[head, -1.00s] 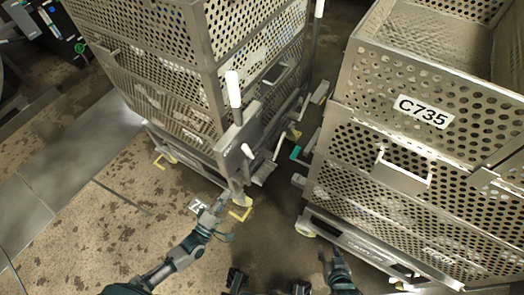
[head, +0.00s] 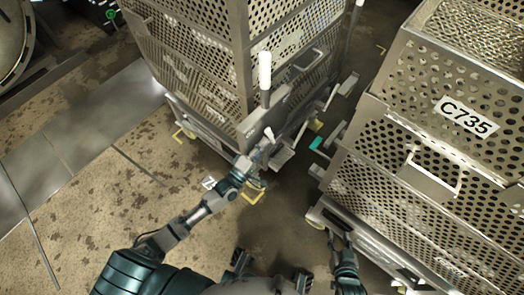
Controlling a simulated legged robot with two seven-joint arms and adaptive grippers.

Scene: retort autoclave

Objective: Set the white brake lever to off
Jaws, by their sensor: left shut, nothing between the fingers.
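A tall lever with a white grip (head: 265,70) stands upright at the near corner of the left perforated metal cart (head: 205,128). Lower on that corner is a shorter white-tipped lever (head: 268,134), tilted. I cannot tell from the picture which one is the brake lever. My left gripper (head: 258,170) is shut and empty, just below the shorter lever. I cannot tell whether it touches that lever. My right gripper (head: 340,238) is low in the picture, beside the right cart's base, apart from both levers. Its fingers are too unclear to judge.
A second perforated cart with a C735 label (head: 466,117) stands at the right, with a narrow floor gap between the carts. A teal-tipped pedal (head: 317,144) juts into that gap. Stained floor (head: 90,215) is open at the left.

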